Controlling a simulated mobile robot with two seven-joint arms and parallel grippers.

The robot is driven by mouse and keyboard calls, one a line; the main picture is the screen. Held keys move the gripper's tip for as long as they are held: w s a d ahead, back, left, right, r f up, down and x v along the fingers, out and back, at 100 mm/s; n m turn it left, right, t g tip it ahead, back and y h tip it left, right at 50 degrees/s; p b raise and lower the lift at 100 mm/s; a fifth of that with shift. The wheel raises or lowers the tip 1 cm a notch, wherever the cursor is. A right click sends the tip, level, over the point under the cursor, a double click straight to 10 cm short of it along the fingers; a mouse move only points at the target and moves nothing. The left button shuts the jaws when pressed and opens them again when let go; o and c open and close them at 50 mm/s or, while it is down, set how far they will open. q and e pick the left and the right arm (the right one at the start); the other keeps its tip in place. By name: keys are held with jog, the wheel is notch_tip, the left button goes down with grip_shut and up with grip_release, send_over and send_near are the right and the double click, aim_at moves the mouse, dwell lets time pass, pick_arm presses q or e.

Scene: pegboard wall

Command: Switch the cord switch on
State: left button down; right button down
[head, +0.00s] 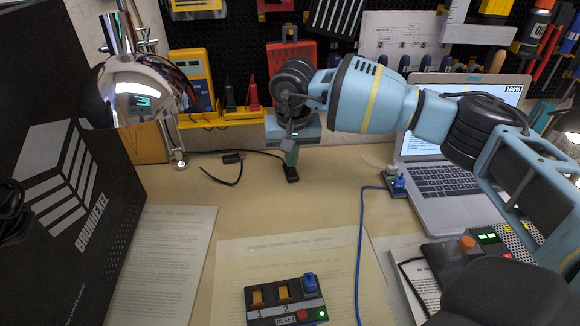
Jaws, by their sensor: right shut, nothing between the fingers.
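My right gripper (291,160) reaches down from the right and points at the desk behind the papers. Its fingers are shut and empty. A small black piece (292,174), which looks like the cord switch, lies on the desk right at the fingertips. I cannot tell whether they touch it. A thin black cord runs to it from the left, from near the chrome lamp (140,90). The fingers and wrist partly cover the switch, and its on or off position is too small to tell. My left gripper is out of view.
A short black cable with a plug (233,158) lies left of the gripper. A laptop (446,190) stands right, beside a blue cable (361,240). A control box (286,302) lies on paper in front. A large black box (70,180) stands left. Tools hang behind.

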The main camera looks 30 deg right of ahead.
aim_at(292, 171)
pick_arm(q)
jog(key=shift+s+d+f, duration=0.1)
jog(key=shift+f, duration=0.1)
pick_arm(e)
jog(key=shift+f, duration=0.45)
